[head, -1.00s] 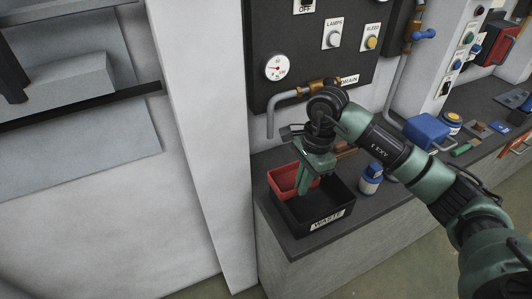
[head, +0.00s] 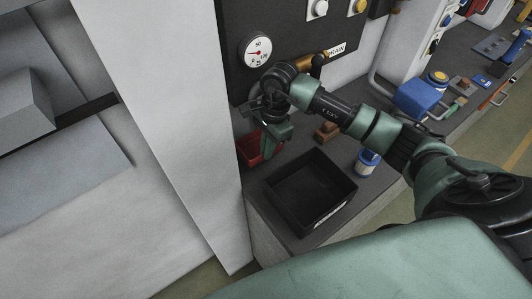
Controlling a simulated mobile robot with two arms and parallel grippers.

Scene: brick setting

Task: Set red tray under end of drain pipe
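The red tray (head: 254,150) is at the back left of the dark counter, beside the white pillar and below the black panel. My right gripper (head: 271,143) is at the tray's right side, with its green fingers over the rim; it appears shut on it. The fingers partly hide the tray, and I cannot tell whether its base touches the counter. The drain pipe's brass fitting (head: 318,61) shows beside the DRAIN label (head: 337,49). The pipe's lower end is hidden behind my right arm. My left gripper is not in view.
An open black bin (head: 309,194) stands at the counter's front edge, in front of the tray. A blue-and-white jar (head: 367,162), a brown block (head: 327,131) and a blue box (head: 421,101) are to the right. The white pillar (head: 170,110) bounds the left.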

